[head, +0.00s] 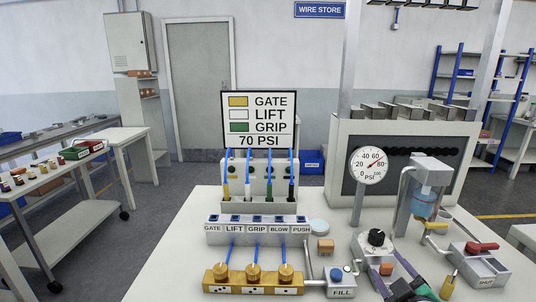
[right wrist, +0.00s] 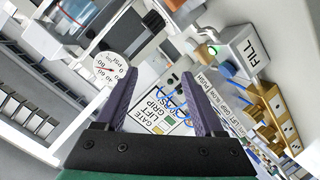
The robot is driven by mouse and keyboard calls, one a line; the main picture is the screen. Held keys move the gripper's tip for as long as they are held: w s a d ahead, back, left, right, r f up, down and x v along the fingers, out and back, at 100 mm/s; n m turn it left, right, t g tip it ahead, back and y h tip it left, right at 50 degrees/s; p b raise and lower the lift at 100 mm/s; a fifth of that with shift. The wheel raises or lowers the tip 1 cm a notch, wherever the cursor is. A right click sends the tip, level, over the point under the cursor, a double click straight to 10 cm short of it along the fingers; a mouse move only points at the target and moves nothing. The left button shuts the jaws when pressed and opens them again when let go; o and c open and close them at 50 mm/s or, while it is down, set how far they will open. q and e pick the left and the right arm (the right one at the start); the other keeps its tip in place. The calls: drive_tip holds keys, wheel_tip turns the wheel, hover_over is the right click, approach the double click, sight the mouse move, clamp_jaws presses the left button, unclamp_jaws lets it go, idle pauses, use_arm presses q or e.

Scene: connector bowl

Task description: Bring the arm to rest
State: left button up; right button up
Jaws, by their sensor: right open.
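My right gripper (head: 384,262) comes in from the bottom right of the head view, over the right part of the white table. In the right wrist view its two purple-grey fingers (right wrist: 162,80) stand wide apart. Nothing is held between them; the sign and blue tubes show in the gap, farther off. My left gripper and left arm do not show in either view.
The white table (head: 190,265) bears a manifold with labelled sockets (head: 257,238), brass-coloured valves (head: 254,278), a FILL box (head: 341,285), a pressure gauge (head: 368,165) and a regulator (head: 376,238) close to my right gripper. A sign (head: 259,120) stands behind. The table's left front is bare.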

drive_tip(key=s+a+f+m+g+y, duration=0.1)
drive_tip(key=s+a+f+m+g, duration=0.15)
drive_tip(key=s+f+g, duration=0.55)
drive_tip(key=s+a+f+m+g+y, duration=0.1)
drive_tip(key=s+a+f+m+g, duration=0.15)
drive_tip(key=s+f, duration=0.9)
wheel_tip(320, 180, down, 26)
drive_tip(key=s+g+b, duration=0.2)
drive_tip(key=b, duration=0.1)
drive_tip(key=s+d+f+g+b, duration=0.1)
drive_tip(key=s+d+f+b, duration=0.1)
drive_tip(key=s+f, duration=1.4)
drive_tip(key=shift+s+d+f, duration=0.35)
drive_tip(key=shift+d+f, duration=0.1)
drive_tip(key=shift+d, duration=0.15)
drive_tip(key=shift+g, duration=0.25)
